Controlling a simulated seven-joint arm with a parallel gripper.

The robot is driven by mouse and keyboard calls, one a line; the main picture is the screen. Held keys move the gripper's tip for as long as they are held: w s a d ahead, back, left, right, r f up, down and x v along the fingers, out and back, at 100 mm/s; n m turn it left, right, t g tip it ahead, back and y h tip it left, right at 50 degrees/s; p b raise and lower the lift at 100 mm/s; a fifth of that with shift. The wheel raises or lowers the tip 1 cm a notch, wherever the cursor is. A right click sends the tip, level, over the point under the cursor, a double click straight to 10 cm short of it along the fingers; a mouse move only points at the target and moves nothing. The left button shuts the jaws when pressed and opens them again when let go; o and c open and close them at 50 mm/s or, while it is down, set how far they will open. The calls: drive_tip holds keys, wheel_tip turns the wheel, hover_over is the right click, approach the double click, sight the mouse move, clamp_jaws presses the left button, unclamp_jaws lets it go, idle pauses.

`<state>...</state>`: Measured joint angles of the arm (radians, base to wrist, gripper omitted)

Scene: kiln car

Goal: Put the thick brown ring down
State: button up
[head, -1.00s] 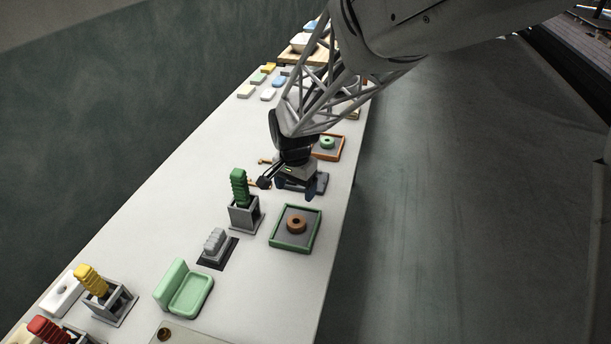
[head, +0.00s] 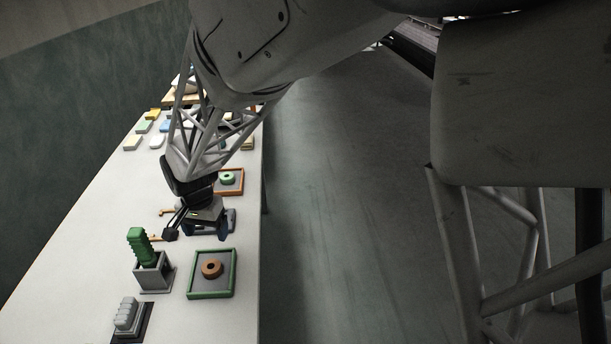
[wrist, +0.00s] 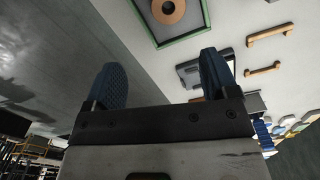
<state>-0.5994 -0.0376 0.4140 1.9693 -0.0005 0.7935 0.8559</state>
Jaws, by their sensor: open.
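The thick brown ring (head: 212,268) lies flat on the grey floor of a green-rimmed square tray (head: 234,274), near its middle. In the wrist view the brown ring (wrist: 168,10) shows at the top edge, partly cut off, inside the green-rimmed tray (wrist: 200,34). My gripper (head: 208,234) is beyond the tray in the head view, above the table and apart from the ring. Its two blue fingers stand wide apart in the wrist view (wrist: 163,78), with nothing between them.
An orange-rimmed tray with a green ring (head: 228,179) lies behind my gripper. A grey holder with a green ridged piece (head: 137,243) stands left of the green-rimmed tray. Two wooden handles (wrist: 268,34) lie near the gripper. The table's right edge is close to both trays.

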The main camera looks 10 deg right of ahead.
drive_tip(key=s+d+r+n+t, duration=0.1)
drive_tip(key=s+d+r, duration=0.2)
drive_tip(key=d+r, duration=0.5)
drive_tip(key=s+d+r, duration=0.3)
drive_tip(key=d+r, duration=0.1)
drive_tip(key=d, duration=0.8)
drive_tip(key=s+d+r+n, duration=0.1)
drive_tip(key=s+d+r, duration=0.1)
drive_tip(key=s+d, duration=0.6)
drive_tip(key=s+d+r+t, duration=0.1)
drive_tip(key=s+d+r, duration=0.1)
drive_tip(key=s+d, duration=0.6)
drive_tip(key=shift+s+d+n+t, duration=0.2)
drive_tip(key=shift+s+n+t, duration=0.15)
drive_tip(key=shift+s, duration=0.2)
